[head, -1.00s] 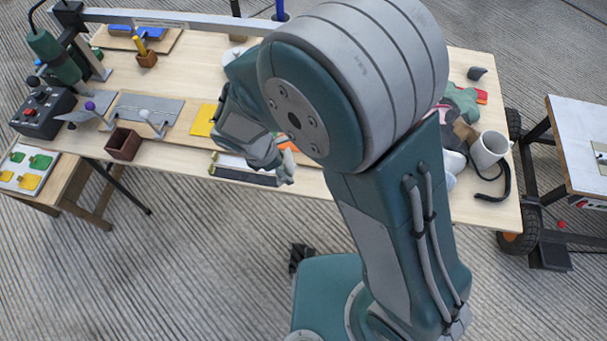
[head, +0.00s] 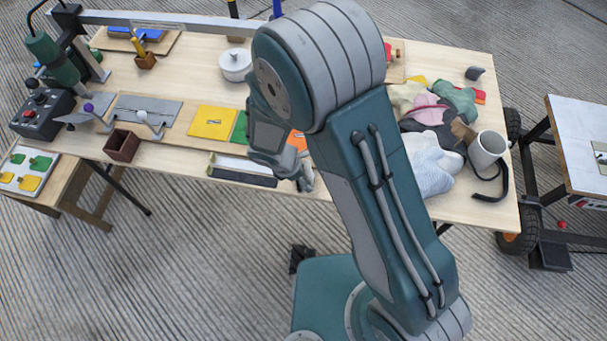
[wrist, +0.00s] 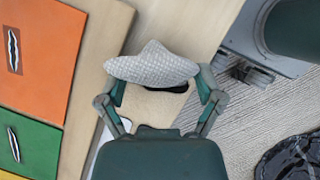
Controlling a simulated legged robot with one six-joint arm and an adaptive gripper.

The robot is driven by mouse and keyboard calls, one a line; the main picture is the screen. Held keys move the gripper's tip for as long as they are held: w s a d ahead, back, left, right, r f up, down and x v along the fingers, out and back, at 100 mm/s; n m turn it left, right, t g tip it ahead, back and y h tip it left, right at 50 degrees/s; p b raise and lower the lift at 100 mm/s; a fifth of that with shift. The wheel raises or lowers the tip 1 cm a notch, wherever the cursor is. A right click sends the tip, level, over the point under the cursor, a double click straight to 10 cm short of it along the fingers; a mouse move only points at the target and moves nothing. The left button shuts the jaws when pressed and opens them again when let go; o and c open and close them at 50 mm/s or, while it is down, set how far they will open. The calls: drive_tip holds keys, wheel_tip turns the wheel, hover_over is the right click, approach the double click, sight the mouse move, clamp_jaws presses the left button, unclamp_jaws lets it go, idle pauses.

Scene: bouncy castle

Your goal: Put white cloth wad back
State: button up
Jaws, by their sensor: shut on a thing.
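A white, knitted-looking cloth wad (wrist: 152,65) is between the two fingers of my gripper (wrist: 160,88) in the wrist view. My gripper is shut on it, with a finger at each side and the wad jutting out beyond the tips. In the head view my gripper (head: 303,182) hangs at the table's front edge, right of the dark tray; the wad is hard to make out there. Another whitish cloth wad (head: 430,168) lies at the front of a cloth pile on the right of the table, partly hidden by my arm.
The pile also has beige (head: 405,96), pink (head: 426,111) and green (head: 459,100) cloths. A white mug (head: 487,150) with a black strap stands beside it. Yellow (head: 212,122) and orange (head: 298,140) panels lie left of the pile. A dark tray (head: 240,172) lies along the front edge.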

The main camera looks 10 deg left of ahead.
drive_tip(key=o, duration=0.8)
drive_tip(key=shift+f, duration=0.1)
drive_tip(key=shift+a, duration=0.1)
drive_tip(key=v, duration=1.2)
drive_tip(key=w+d+r+m+y, duration=0.1)
drive_tip(key=d+r+m+y, duration=0.2)
drive_tip(key=d+r+m, duration=0.85)
drive_tip(key=s+d+r+m+t, duration=0.1)
drive_tip(key=s+d+r+m, duration=0.2)
drive_tip(key=d, duration=0.1)
drive_tip(key=s+d+r+m+t+y, duration=0.1)
drive_tip(key=s+d+r+m, duration=0.2)
drive_tip(key=d+r+m, duration=0.1)
drive_tip(key=s+d+r+m+t, duration=0.2)
drive_tip(key=d+r+m, duration=0.2)
drive_tip(key=d, duration=0.1)
drive_tip(key=shift+s+r+y, duration=0.2)
drive_tip(key=shift+s+y, duration=0.1)
drive_tip(key=shift+s, duration=0.1)
